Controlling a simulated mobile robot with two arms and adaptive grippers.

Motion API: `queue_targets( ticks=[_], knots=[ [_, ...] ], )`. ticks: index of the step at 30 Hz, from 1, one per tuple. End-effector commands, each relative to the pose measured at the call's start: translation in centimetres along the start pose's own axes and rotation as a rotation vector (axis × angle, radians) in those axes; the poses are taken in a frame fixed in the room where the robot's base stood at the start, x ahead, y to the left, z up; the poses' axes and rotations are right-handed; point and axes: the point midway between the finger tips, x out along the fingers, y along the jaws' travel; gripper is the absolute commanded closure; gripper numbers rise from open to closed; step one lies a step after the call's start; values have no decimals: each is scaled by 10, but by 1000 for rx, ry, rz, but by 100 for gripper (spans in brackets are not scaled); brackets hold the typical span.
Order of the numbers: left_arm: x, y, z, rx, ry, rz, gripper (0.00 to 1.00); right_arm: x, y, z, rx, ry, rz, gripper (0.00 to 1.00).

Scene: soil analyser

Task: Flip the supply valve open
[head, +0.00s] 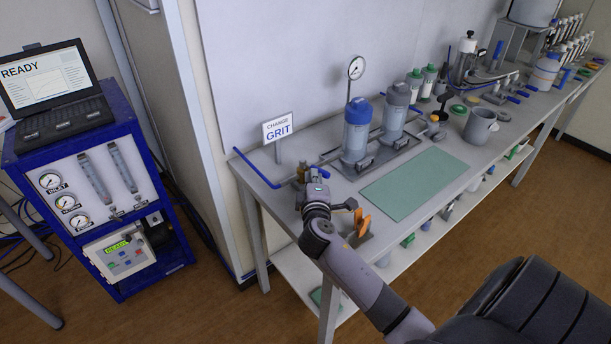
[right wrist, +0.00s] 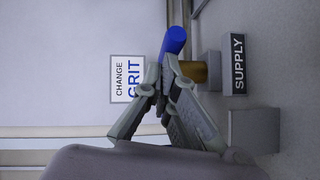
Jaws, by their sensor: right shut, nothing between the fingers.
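The supply valve stands at the left end of the bench. In the right wrist view its blue handle (right wrist: 174,40) shows beside a brass body (right wrist: 194,72) and a dark SUPPLY label (right wrist: 237,63). In the head view the brass part (head: 301,172) shows just behind my right gripper (head: 313,181). My right gripper, also in the right wrist view (right wrist: 163,72), is shut and empty. Its fingertips are right at the lower end of the blue handle and overlap it in the picture; I cannot tell whether they touch. The left gripper is out of view.
A CHANGE GRIT sign (head: 279,128) stands behind the valve. A blue pipe (head: 257,168) runs along the bench's left end. Orange clips (head: 361,222) stand near the front edge, close to my wrist.

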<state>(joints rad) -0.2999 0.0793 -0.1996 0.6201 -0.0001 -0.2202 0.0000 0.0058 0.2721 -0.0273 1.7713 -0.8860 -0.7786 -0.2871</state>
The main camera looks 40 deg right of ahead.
Motion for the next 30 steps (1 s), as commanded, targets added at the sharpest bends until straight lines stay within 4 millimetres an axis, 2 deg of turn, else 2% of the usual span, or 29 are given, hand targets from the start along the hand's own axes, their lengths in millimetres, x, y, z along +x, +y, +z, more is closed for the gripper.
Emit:
queue_targets(
  ticks=[3, 7, 21, 30],
  knots=[
    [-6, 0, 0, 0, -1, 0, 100, 3, 3, 10, -8, 13, -3, 100],
    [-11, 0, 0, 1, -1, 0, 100, 8, 6, 18, -28, 138, -19, 100],
    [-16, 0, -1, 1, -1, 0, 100, 26, 8, 34, -19, 130, -18, 100],
    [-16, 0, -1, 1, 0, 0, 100, 30, 9, 37, -19, 130, -19, 100]
  ],
)
